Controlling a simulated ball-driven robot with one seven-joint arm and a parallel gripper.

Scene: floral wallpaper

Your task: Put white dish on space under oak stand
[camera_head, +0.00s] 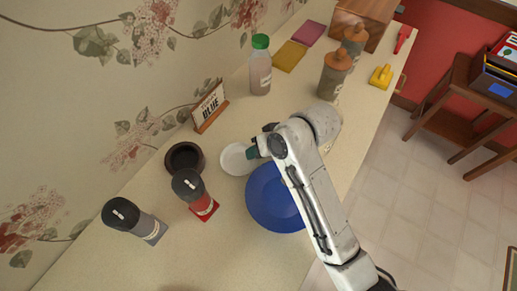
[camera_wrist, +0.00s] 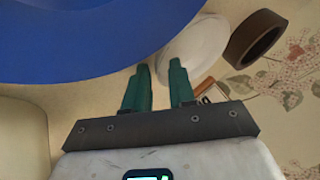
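The white dish (camera_head: 235,160) lies on the cream counter between the dark round bowl and the blue plate. In the wrist view the white dish (camera_wrist: 200,42) is just beyond my fingertips. My gripper (camera_head: 252,152) is at the dish's right edge, and the arm hides part of it. In the wrist view the teal fingers of my gripper (camera_wrist: 160,68) are apart, with the dish's near rim around the gap. I cannot tell whether they touch it. The oak stand (camera_head: 376,12) appears to be the wooden piece at the counter's far end; the space under it is mostly hidden.
A blue plate (camera_head: 270,200) lies beside my gripper. A sign (camera_head: 210,108), green-capped bottle (camera_head: 260,70), orange-topped bottles (camera_head: 333,78) and a yellow item (camera_head: 381,77) are farther along.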

